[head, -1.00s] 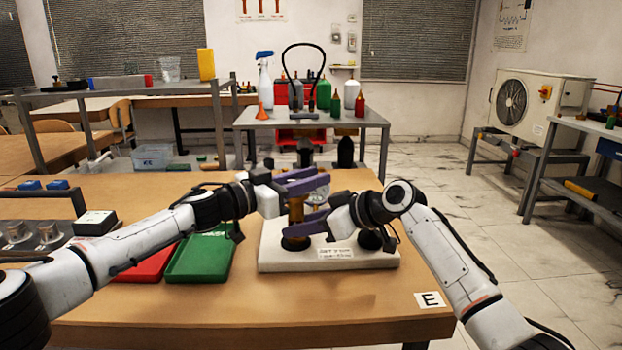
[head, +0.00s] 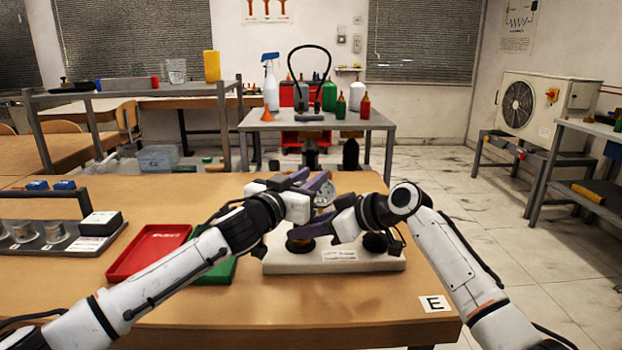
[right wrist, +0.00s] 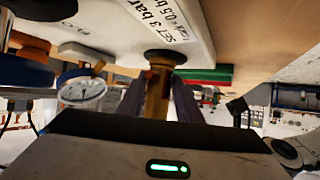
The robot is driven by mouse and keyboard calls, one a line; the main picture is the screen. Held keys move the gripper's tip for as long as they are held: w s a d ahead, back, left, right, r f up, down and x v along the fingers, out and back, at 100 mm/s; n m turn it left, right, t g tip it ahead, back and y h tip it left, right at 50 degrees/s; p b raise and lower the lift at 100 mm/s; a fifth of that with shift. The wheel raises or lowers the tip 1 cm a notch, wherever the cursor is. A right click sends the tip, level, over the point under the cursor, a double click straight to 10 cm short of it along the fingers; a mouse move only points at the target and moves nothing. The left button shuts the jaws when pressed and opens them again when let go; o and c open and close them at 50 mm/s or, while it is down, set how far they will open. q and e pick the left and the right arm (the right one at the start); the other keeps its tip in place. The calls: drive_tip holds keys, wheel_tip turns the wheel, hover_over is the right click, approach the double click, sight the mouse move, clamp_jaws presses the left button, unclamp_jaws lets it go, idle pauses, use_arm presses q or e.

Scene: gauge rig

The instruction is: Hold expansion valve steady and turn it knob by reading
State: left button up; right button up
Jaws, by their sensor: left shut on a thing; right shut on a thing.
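The expansion valve's brass body (right wrist: 157,95) stands on a pale base (head: 285,266), which shows at the top of the right wrist view (right wrist: 120,25). My right gripper (head: 306,228) is shut on this body, with a purple finger on each side. My left gripper (head: 312,184) is higher, its purple fingers slanted and shut at the valve's top; the knob is hidden between them. A round gauge (right wrist: 82,92) is beside the valve and partly shows behind the fingers in the head view (head: 326,195). Its reading is too small to tell. A label (right wrist: 165,15) says "SET 3 bar".
A red tray (head: 148,250) and a partly covered green tray (head: 222,270) lie left of the base. A rack with metal cups (head: 55,232) is at the far left. A blue and orange part (right wrist: 22,70) is near my right gripper.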

use_arm(q)
drive_tip(key=shift+f, duration=0.1)
use_arm(e)
drive_tip(key=shift+f, duration=0.2)
use_arm(q)
drive_tip(key=o, duration=1.1)
drive_tip(key=shift+s, duration=0.1)
drive_tip(key=v, duration=1.2)
use_arm(e)
drive_tip(key=o, duration=0.9)
drive_tip(key=shift+r, duration=0.1)
